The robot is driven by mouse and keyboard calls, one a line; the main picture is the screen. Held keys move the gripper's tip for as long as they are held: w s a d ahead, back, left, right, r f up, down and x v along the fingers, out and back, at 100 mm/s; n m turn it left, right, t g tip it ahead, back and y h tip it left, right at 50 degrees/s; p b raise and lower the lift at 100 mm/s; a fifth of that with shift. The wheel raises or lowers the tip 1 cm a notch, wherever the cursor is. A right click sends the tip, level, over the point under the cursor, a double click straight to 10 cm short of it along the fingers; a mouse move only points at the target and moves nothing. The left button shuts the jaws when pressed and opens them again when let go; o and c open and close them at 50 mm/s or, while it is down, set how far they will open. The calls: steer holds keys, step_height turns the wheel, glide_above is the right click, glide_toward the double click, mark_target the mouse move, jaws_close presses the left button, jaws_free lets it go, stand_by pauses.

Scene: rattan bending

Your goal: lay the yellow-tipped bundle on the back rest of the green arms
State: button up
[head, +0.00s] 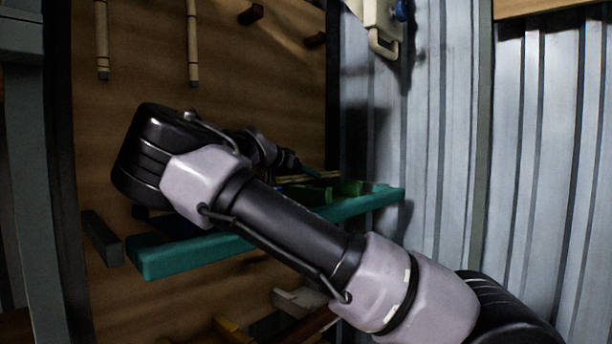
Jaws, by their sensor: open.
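Green blocks, probably the green arms (345,188), stand on the right part of a teal shelf (180,259). Thin tan rods (328,175) lie level just behind them, partly hidden by my wrist. I cannot tell whether they are the yellow-tipped bundle; no yellow tip shows clearly. The back rest cannot be made out. My gripper (312,171) is small and dark beyond my arm, above the shelf close to the green blocks. It is open, and I see nothing held in it.
Two wooden rods (102,40) (193,42) hang on the brown board (280,85) behind the shelf. Short dark pegs (251,14) stick out of it. A grey corrugated wall (425,150) closes off the right. Boards and a yellow piece (232,331) lie below the shelf.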

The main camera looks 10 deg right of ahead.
steer(key=v, duration=0.7)
steer(key=shift+s+a+r, duration=0.15)
steer(key=shift+a, duration=0.05)
steer(key=shift+d, duration=0.1)
